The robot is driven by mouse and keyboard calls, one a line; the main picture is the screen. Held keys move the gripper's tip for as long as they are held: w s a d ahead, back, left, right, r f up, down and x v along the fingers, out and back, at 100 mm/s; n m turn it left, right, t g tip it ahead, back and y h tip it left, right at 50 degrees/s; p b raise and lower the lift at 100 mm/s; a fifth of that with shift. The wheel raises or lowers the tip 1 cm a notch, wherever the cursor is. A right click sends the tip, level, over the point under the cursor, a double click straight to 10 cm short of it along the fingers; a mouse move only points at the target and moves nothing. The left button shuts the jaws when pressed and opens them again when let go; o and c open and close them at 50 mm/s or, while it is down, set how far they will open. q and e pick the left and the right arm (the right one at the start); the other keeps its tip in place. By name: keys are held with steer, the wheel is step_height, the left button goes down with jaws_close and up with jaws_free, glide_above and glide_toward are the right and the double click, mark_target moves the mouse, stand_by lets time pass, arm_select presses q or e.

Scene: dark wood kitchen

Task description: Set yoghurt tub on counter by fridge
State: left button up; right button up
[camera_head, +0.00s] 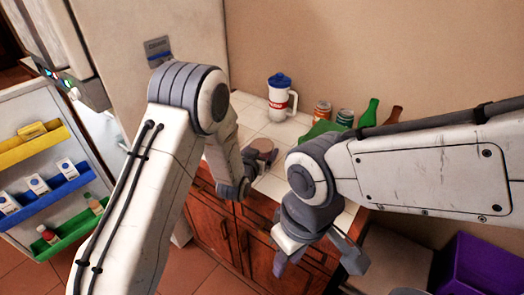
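A small round tub with a brownish-pink top (262,146), which looks like the yoghurt tub, is at the front part of the white tiled counter (251,118). My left gripper (262,160) is at the tub, with its fingers around it and seemingly shut on it. Whether the tub's base touches the tiles is hidden. The fridge (120,50) stands to the left of the counter, its door open with shelves showing. My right gripper (318,262) is open and empty, in front of the counter's cabinets.
A white jug with a blue lid (280,100), two cans (322,111), a green bottle (369,113) and a brown bottle (394,116) stand at the counter's back. A green object (318,130) is partly hidden by my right arm. A purple crate (480,265) is at lower right.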

arm_select(q)
steer(key=shift+r, duration=0.25)
steer(key=shift+s+a, duration=0.15)
steer(key=shift+s, duration=0.2)
steer(key=b+v, duration=0.1)
steer(key=v, duration=0.7)
steer(key=shift+s+b, duration=0.2)
steer(key=shift+b, duration=0.1)
steer(key=s+a+r+m+g+y, duration=0.1)
steer(key=s+g, duration=0.3)
steer(key=s, duration=0.6)
steer(key=s+r+m+g+y+p, duration=0.1)
steer(key=s+r+g, duration=0.3)
steer(key=s, duration=0.7)
steer(key=s+a+r+m+g+y+p, duration=0.1)
steer(key=s+r+g, duration=0.2)
steer(key=s, duration=0.7)
steer(key=g, duration=0.2)
steer(key=shift+s+a+m+g+y, duration=0.2)
steer(key=shift+a+m+g+y, duration=0.1)
steer(key=shift+a+g+y, duration=0.1)
